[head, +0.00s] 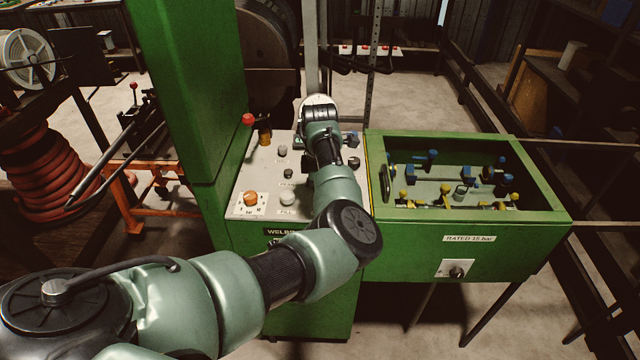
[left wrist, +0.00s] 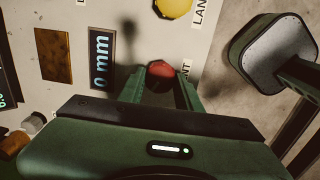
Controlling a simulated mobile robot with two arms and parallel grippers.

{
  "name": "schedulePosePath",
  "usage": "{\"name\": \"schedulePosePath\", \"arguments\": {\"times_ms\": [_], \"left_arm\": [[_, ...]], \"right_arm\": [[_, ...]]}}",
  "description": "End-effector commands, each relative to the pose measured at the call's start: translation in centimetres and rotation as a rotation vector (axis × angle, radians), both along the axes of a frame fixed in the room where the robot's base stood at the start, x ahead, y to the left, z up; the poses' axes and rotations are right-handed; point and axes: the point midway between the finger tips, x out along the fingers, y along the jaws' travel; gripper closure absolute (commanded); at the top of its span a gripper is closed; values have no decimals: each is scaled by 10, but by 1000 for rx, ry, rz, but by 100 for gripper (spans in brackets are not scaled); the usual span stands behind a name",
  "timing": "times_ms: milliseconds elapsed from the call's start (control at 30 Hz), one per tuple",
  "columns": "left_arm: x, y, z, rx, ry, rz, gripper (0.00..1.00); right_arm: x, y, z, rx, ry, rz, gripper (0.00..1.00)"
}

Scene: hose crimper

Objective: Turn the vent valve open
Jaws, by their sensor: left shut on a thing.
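The vent valve is a red round knob (left wrist: 160,73) on the pale panel in the left wrist view. A label partly covered by my finger and ending in "NT" is beside it. My left gripper (left wrist: 160,88) has one finger on each side of the knob and is shut on it. In the head view my left arm reaches over the green cabinet's control panel (head: 236,207). Its own wrist and links hide the gripper and the red knob there. My right gripper is in neither view.
The panel carries an orange knob (head: 250,198), a white button (head: 287,198) and a red ball-topped lever (head: 247,119). A yellow knob (left wrist: 172,6) and a display reading "0 mm" (left wrist: 102,60) are near the red knob. A green open box (head: 410,229) with blue and yellow fittings adjoins on the right.

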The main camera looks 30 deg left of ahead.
Motion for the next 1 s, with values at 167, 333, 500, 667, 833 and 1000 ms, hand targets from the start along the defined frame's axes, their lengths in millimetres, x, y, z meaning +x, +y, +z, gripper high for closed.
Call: {"name": "schedulePosePath", "arguments": {"times_ms": [167, 333, 500, 667, 833, 1000], "left_arm": [[0, 1, 6, 1, 2, -170, 100], [0, 2, 5, 1, 2, -332, 100], [1, 2, 5, 1, 0, -494, 100], [1, 2, 5, 1, 1, -644, 100], [2, 2, 4, 1, -1, -795, 100], [2, 2, 3, 0, -1, -922, 100]], "right_arm": [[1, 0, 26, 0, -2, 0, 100], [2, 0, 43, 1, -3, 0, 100], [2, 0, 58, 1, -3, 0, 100], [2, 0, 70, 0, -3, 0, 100], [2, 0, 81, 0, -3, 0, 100], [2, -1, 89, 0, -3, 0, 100]]}}
